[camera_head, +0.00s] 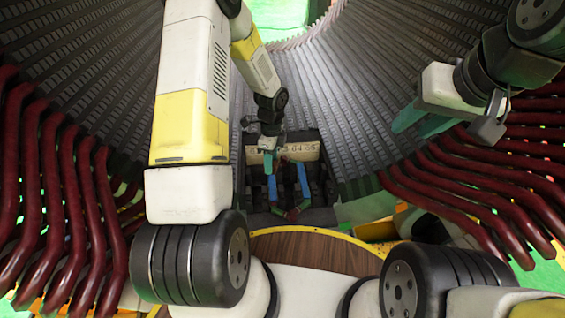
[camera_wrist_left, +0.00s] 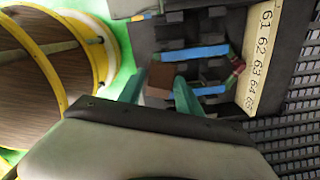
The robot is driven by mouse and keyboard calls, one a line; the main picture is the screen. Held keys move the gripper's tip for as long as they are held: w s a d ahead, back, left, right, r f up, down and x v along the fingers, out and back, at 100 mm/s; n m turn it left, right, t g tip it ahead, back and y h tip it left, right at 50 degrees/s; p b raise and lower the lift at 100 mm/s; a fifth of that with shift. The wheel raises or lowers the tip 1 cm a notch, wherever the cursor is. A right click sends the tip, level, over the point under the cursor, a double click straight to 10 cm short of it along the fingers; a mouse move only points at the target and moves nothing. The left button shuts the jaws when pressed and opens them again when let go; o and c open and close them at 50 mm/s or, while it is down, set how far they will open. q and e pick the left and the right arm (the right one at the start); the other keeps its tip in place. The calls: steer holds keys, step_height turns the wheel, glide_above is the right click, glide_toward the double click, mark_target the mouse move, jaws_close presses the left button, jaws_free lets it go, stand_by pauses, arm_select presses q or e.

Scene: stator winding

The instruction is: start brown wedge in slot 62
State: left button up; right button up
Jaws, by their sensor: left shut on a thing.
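My left gripper (camera_head: 268,160) is at the slotted stator wall near the number strip. In the left wrist view my left gripper (camera_wrist_left: 160,90) has its teal fingers shut on a small brown wedge (camera_wrist_left: 160,77). The cream number strip (camera_wrist_left: 262,55) reads 61 to 65; it also shows in the head view (camera_head: 304,151). The wedge is to the left of the strip, beside two blue pieces, one upper (camera_wrist_left: 195,53) and one lower (camera_wrist_left: 208,90). I cannot tell whether the wedge touches a slot. My right gripper (camera_head: 424,120) is raised at the right, its teal fingers apart and empty.
Dark red bent bars line the left (camera_head: 50,190) and right (camera_head: 490,190) sides. A round wooden platform with a yellow rim (camera_head: 310,250) lies below the wall. A dark red piece (camera_wrist_left: 238,66) sits beside the number strip.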

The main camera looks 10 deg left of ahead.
arm_select(q)
steer(key=shift+w+d+f+m, duration=0.1)
steer(key=shift+f+m, duration=2.2)
steer(key=shift+f, duration=0.5)
steer(key=shift+d+f+m, duration=0.1)
steer(key=shift+f+m, duration=2.2)
steer(key=shift+f, duration=0.5)
steer(key=shift+w+d+f+m, duration=0.1)
steer(key=shift+f+m, duration=2.2)
steer(key=shift+f, duration=0.5)
steer(key=shift+s+a+f, duration=0.1)
